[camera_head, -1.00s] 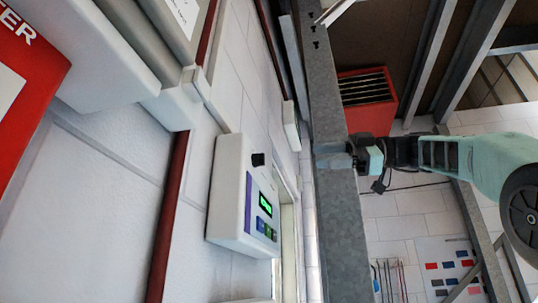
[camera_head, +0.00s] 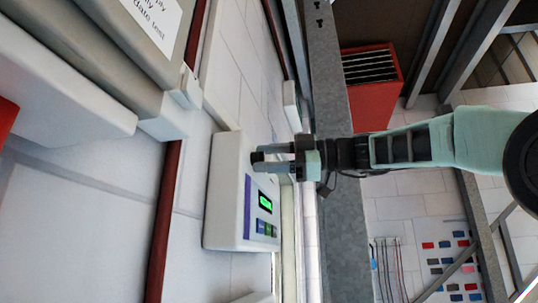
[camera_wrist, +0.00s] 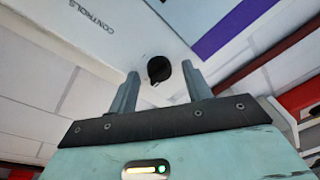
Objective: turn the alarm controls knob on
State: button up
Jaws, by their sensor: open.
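The white alarm control box (camera_head: 225,190) is fixed to the wall in the middle of the head view, with a purple strip, a lit green display (camera_head: 265,202) and small coloured buttons. Its black knob (camera_head: 257,157) sticks out of the face and also shows in the wrist view (camera_wrist: 159,69). My gripper (camera_head: 266,157) is open at the box, its fingers pointing at the knob. In the wrist view the knob appears between the two fingertips, with a gap on each side. I cannot tell how far the fingers reach along it. "CONTROLS" is printed on the face.
A dark red pipe (camera_head: 168,215) runs along the wall left of the box. A grey steel beam (camera_head: 333,235) passes close to the right, beside my arm. A red slatted unit (camera_head: 372,105) is behind it.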

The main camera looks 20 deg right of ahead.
jog(key=c, duration=0.9)
jog(key=shift+c, duration=0.2)
jog(key=shift+f+m+b, duration=0.2)
jog(key=shift+m+b, duration=0.2)
jog(key=shift+b, duration=0.35)
jog(key=m+t+b, duration=0.1)
jog(key=m+b, duration=0.2)
jog(key=m, duration=0.3)
jog(key=m+t+b, duration=0.1)
jog(key=m+b, duration=0.3)
jog(key=m, duration=0.2)
jog(key=m+t+b, duration=0.1)
jog(key=m+b, duration=0.3)
jog(key=m, duration=0.3)
